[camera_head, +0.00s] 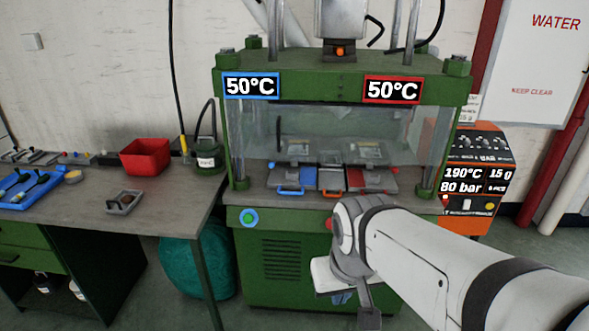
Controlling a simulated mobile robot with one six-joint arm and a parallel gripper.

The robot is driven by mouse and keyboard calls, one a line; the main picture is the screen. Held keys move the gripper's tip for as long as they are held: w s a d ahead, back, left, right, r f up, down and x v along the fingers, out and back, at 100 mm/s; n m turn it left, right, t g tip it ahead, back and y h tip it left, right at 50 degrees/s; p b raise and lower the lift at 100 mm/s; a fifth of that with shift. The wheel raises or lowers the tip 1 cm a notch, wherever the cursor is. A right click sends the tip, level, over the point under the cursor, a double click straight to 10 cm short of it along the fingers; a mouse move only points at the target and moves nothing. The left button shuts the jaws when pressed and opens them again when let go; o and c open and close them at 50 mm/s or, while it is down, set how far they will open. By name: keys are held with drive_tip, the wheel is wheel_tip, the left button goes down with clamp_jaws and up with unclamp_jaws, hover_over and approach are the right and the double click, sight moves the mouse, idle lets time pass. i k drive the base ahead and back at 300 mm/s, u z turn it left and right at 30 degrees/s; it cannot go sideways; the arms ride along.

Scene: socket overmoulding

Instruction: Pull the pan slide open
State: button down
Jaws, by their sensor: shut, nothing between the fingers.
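The green press (340,97) stands in the middle, with a clear guard (385,130) across its front. My gripper (342,297) hangs below and in front of the bed, apart from the handles. It is shut and empty; its fingertips are small and partly hidden by my wrist.
A bench (165,200) at left holds a red bin (145,156), a blue tray (32,187) and a small grey mould (124,201). An orange control unit (472,190) stands right of the press. A teal bag (196,260) sits under the bench's right end.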

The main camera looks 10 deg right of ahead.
sight(329, 179)
drive_tip(key=z, duration=0.05)
drive_tip(key=i, duration=1)
drive_tip(key=u, duration=0.1)
